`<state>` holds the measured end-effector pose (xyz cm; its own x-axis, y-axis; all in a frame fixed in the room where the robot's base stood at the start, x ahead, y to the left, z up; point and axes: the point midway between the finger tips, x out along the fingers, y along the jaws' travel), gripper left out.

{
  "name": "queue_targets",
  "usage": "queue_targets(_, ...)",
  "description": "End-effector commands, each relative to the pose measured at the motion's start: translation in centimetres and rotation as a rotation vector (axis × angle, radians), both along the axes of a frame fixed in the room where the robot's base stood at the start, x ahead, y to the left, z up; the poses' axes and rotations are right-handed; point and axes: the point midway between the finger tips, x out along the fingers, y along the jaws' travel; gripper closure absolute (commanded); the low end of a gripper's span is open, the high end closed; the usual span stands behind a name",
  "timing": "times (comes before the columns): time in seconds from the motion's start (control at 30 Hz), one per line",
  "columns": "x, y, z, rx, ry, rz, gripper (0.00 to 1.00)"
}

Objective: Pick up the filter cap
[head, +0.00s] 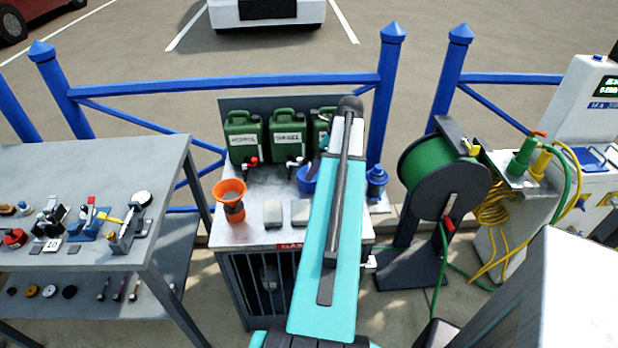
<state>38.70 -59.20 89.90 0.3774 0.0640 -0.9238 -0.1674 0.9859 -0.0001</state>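A blue, canister-like fitting (376,182) with a narrower top stands at the right edge of the metal-topped cabinet, just right of my arm. It looks like a filter housing, and its upper part may be the filter cap; it is too small to be sure. A blue rounded bowl or lid (306,179) sits left of my arm, partly covered by it. My teal arm rises through the middle of the view and hides part of the cabinet top. My gripper is not visible.
Green jerrycans (243,136) stand at the cabinet's back. An orange funnel (230,192) and grey blocks (272,213) are on the cabinet top (262,237). A grey bench (95,175) with small parts is left. A green hose reel (437,178) stands right. Blue railings (230,84) run behind.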

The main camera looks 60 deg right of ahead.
Motion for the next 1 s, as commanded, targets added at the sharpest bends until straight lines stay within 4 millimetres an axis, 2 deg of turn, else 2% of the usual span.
queue_targets(0.23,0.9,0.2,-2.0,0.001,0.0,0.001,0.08)
queue_targets(0.77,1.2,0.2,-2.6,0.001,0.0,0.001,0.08)
queue_targets(1.0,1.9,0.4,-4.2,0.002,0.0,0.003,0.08)
